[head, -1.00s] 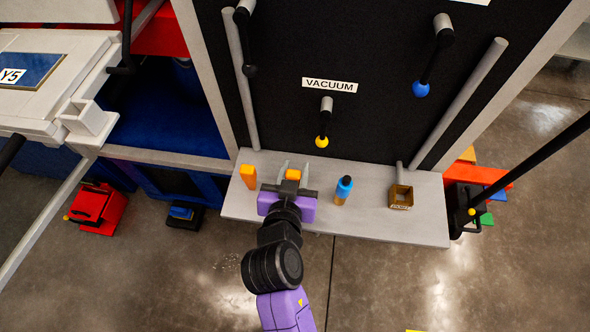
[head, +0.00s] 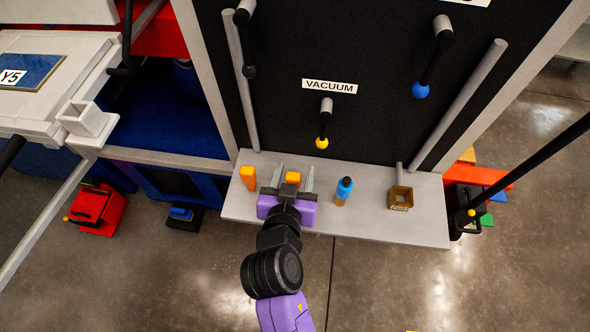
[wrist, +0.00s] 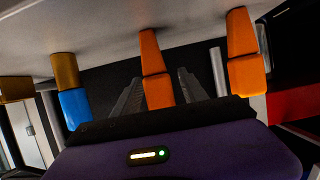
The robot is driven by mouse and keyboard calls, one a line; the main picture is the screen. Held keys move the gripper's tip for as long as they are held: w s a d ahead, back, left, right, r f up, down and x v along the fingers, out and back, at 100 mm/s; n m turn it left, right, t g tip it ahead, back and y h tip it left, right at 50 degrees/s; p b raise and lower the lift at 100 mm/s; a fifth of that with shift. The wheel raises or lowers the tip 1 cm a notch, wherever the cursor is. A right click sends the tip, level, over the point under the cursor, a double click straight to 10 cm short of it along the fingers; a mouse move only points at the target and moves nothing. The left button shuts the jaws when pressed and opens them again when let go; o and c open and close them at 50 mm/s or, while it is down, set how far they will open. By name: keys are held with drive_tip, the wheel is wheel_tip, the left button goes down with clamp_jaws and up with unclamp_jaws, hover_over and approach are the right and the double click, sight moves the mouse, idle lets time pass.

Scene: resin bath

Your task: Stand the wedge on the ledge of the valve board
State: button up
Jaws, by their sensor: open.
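Two similar orange wedge-like pieces stand on the grey ledge (head: 365,218) of the valve board (head: 290,60). One orange piece (head: 293,178) is between my fingers and also shows in the wrist view (wrist: 155,70). It looks upright, with its base at the ledge. The other orange piece (head: 248,177) stands to its left and shows at the right of the wrist view (wrist: 245,55). I cannot tell which one is the task's wedge. My gripper (head: 294,172) is open, with one finger on each side of the nearer piece. Its lower part is hidden in the head view.
A blue and amber bottle (head: 343,190) stands just right of my gripper. A small brown open box (head: 400,197) is further right. Levers with a yellow knob (head: 322,143) and a blue knob (head: 421,90) jut from the board. The ledge's right end is bare.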

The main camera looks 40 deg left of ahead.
drive_tip(key=v, duration=1.2)
drive_tip(key=s+d+f+m+h, duration=0.1)
drive_tip(key=d+f, duration=0.1)
drive_tip(key=d, duration=0.7)
drive_tip(key=s+d+f+m+h, duration=0.1)
drive_tip(key=s+d+f, duration=0.15)
drive_tip(key=d, duration=0.75)
drive_tip(key=s+d+r+m+t+h, duration=0.1)
drive_tip(key=s+d+r, duration=0.3)
drive_tip(key=d, duration=0.5)
drive_tip(key=s+d+r+m+t+h, duration=0.2)
drive_tip(key=s+d+r+m+h, duration=0.1)
drive_tip(key=d, duration=0.6)
drive_tip(key=s+r+h, duration=0.1)
drive_tip(key=s, duration=0.1)
drive_tip(key=shift+s+r, duration=0.35)
wheel_tip(320, 180, up, 3)
drive_tip(key=p, duration=0.3)
